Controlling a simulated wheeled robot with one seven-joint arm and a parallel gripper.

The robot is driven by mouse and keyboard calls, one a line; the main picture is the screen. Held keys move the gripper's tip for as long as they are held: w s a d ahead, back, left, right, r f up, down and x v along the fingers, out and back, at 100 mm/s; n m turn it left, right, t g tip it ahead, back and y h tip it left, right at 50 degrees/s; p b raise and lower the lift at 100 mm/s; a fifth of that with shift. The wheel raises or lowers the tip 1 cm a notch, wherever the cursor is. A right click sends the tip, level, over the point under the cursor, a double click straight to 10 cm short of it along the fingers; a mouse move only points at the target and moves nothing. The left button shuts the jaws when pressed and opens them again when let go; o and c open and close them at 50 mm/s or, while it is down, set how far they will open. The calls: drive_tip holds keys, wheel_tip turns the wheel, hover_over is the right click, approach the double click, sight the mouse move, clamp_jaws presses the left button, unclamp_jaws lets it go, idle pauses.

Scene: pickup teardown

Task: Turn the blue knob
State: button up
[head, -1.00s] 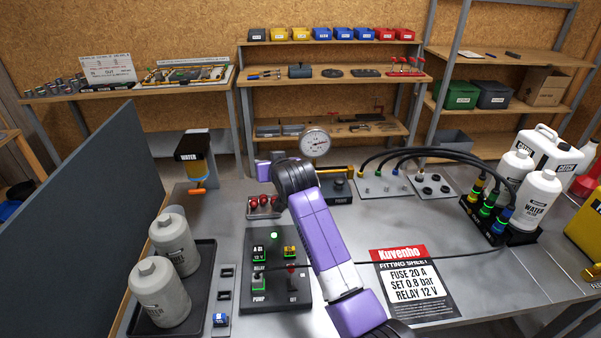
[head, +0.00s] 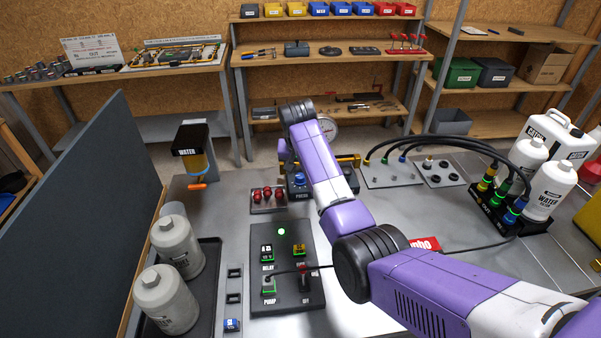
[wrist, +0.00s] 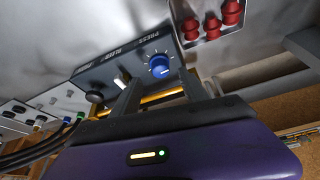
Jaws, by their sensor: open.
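The blue knob (head: 299,180) sits on a dark box labelled PRESS (head: 299,195), partly behind my arm in the head view. In the wrist view the blue knob (wrist: 159,66) is on the face of the dark box (wrist: 100,72), with white dial marks around it. My gripper (wrist: 156,78) is open, and its two dark fingers point toward the box. The knob appears between the fingers in the picture; I cannot tell whether they touch it. In the head view my arm hides the fingers.
Red knobs (head: 268,194) stand on a plate left of the box. A round gauge (head: 328,128) is behind my arm. The pump and relay panel (head: 285,240) lies in front. Hoses (head: 440,145) arch to the right. A grey partition (head: 85,190) stands at the left.

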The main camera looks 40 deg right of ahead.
sight(300, 176)
drive_tip(key=shift+x, duration=2.05)
clamp_jaws()
